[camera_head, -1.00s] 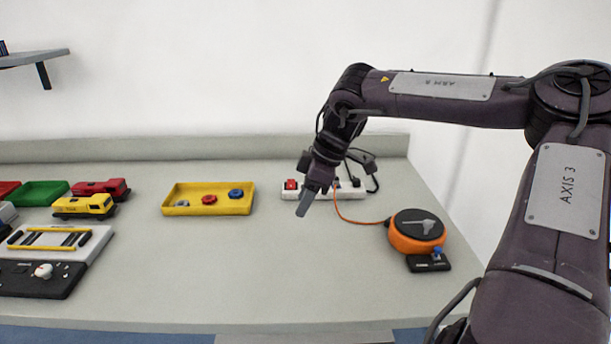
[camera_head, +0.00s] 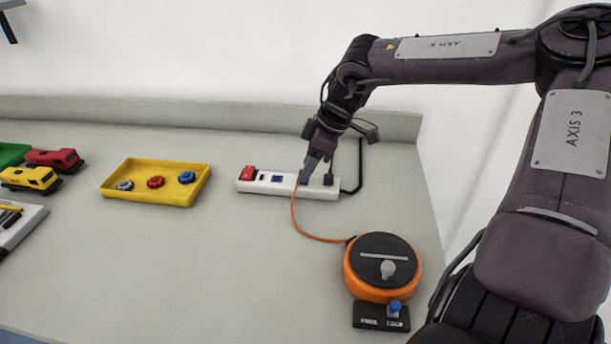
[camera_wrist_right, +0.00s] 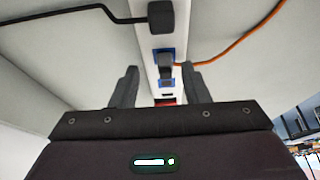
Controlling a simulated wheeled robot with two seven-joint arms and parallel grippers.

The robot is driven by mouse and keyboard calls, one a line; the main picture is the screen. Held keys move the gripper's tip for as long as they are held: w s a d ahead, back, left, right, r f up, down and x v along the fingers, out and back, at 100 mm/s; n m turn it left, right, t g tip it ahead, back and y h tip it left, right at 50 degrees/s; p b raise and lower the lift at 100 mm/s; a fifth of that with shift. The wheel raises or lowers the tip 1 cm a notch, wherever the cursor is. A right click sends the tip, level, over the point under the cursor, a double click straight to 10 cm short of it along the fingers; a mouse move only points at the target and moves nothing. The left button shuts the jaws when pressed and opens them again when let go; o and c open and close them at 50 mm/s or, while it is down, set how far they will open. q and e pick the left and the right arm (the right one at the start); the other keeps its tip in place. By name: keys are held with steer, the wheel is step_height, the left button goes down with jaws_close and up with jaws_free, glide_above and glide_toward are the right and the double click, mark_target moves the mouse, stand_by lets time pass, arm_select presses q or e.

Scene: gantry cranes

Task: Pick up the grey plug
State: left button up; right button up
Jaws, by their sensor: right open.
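The grey plug (camera_wrist_right: 164,73) sits in a blue-framed socket of the white power strip (camera_head: 262,184), with an orange cable leaving its side. In the head view the plug is largely hidden by my right gripper (camera_head: 306,176), which points down over the strip. In the right wrist view, my right gripper (camera_wrist_right: 161,78) is open, with its two dark fingers on either side of the plug's line. Whether the fingers touch the plug I cannot tell. My left gripper is not in view.
A black plug (camera_wrist_right: 161,16) with a black cable is beside it on the strip. The strip also has a red switch (camera_head: 248,173). An orange cable reel (camera_head: 366,283) stands in front. A yellow tray (camera_head: 150,197) and toy vehicles (camera_head: 45,166) are left. Table between is clear.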

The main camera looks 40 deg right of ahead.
steer(key=shift+w+a+f, duration=0.35)
steer(key=shift+a+f, duration=0.4)
steer(key=shift+a, duration=0.1)
steer(key=shift+d, duration=0.2)
steer(key=shift+c, duration=1.2)
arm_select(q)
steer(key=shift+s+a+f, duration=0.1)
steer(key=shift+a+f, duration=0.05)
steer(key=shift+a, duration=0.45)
arm_select(e)
jaws_close()
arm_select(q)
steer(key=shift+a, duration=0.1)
arm_select(e)
steer(key=shift+r, duration=0.1)
